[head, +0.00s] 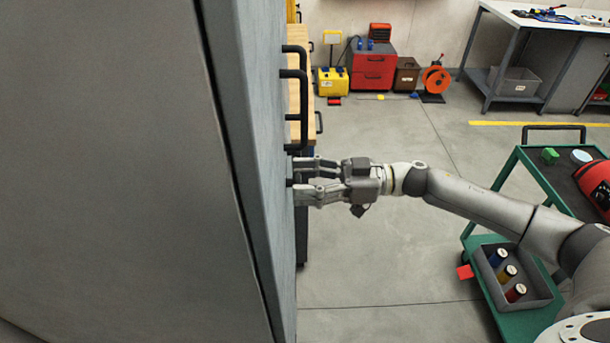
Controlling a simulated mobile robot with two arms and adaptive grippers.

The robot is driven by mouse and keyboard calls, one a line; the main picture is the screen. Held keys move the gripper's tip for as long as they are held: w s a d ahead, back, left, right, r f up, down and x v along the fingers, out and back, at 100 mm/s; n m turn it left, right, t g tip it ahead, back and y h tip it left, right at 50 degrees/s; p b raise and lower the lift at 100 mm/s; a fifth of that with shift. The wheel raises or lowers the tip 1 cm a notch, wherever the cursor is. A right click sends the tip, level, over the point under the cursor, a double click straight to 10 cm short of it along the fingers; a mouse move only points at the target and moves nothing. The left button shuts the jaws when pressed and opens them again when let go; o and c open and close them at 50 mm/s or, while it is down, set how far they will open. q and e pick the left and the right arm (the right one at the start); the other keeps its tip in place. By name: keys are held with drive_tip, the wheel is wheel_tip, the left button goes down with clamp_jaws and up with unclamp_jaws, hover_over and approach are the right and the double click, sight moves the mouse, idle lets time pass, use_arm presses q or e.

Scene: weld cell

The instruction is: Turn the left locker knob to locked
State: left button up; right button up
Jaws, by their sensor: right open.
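A large grey locker (262,120) fills the left side of the head view, seen steeply from the side, so its front face is very foreshortened. My right gripper (297,179) reaches in from the right, its fingers pointing left at this face. The fingers are open, one above the other in the picture, with their tips at or very near the face. A small dark part, perhaps the left knob (290,182), shows between the fingertips. It is mostly hidden, and its setting cannot be read. My left gripper is not in view.
Black bar handles (303,100) stand out from the locker face just above my gripper. A green cart (530,165) with a grey bin (540,300) of several coloured cylinders stands at right, near my arm. The grey floor (400,285) between is clear.

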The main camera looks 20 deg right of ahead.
drive_tip(key=shift+a, duration=0.1)
drive_tip(key=c, duration=1)
drive_tip(key=shift+s+f+n+b, duration=0.1)
drive_tip(key=shift+f+n+b, duration=0.05)
drive_tip(key=shift+n+b, duration=3.65)
drive_tip(key=shift+s+f+n+b, duration=0.1)
drive_tip(key=shift+n+b, duration=2.2)
drive_tip(key=shift+n, duration=2.9)
